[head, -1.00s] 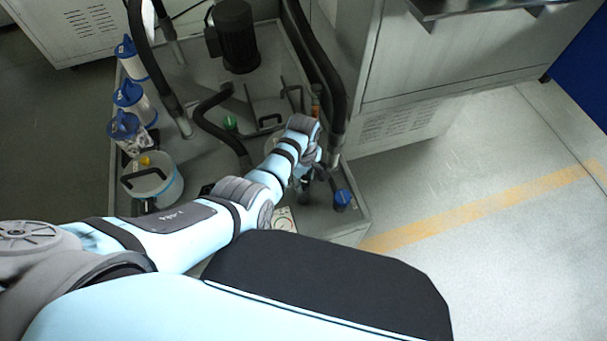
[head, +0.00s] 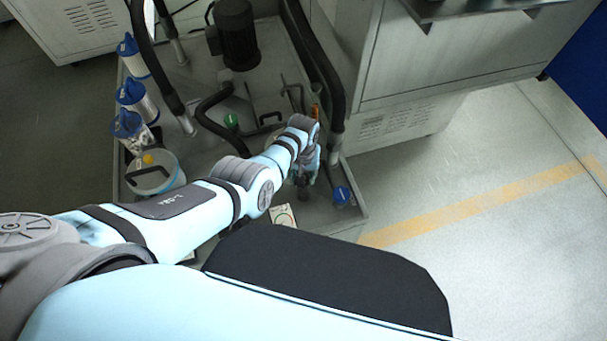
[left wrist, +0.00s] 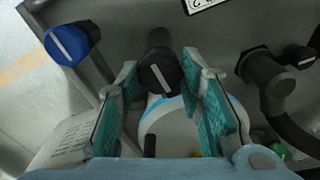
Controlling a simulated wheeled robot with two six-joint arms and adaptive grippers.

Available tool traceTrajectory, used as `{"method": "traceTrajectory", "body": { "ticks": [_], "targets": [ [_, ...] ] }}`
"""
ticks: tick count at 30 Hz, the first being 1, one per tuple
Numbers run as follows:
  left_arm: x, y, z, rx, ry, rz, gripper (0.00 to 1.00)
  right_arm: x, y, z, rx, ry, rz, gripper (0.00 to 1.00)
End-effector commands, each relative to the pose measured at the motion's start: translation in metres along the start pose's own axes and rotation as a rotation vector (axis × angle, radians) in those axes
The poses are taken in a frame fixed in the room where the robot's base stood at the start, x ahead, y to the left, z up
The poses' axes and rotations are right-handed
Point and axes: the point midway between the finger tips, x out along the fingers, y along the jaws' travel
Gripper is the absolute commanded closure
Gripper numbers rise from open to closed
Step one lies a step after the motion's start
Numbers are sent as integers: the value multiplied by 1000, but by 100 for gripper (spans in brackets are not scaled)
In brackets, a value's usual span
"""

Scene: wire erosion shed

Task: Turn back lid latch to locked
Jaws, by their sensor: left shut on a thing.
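In the left wrist view a black knob (left wrist: 158,78) with a slanted white line on its face sits between the teal-padded fingers of my left gripper (left wrist: 161,70). The fingertips close on its two sides. It appears to be the latch, but I cannot read any locked mark. In the head view my left gripper (head: 305,184) is low over the front right of the grey machine base (head: 337,222), largely covered by my wrist. The knob cannot be made out there. My right gripper is not in view.
A blue knob (left wrist: 72,44) with a white line stands beside the gripper; it also shows in the head view (head: 342,196). Another black knob (left wrist: 300,57) and a hose fitting (left wrist: 268,80) are at right. A lidded canister (head: 155,174), motor (head: 235,35) and thick hoses (head: 322,75) stand around.

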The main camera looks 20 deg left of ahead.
Motion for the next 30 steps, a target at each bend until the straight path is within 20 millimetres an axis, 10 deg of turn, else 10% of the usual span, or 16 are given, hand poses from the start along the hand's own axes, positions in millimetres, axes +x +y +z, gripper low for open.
{"method": "traceTrajectory", "body": {
  "ticks": [21,22,24,30],
  "targets": [
    [-2,0,-3,90,8,1,94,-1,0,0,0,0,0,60],
    [-2,0,-3,90,8,1,64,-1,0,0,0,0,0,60],
    [-2,0,-3,90,7,0,53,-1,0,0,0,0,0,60],
    [-1,0,-2,89,4,0,45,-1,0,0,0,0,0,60]
  ]
}}
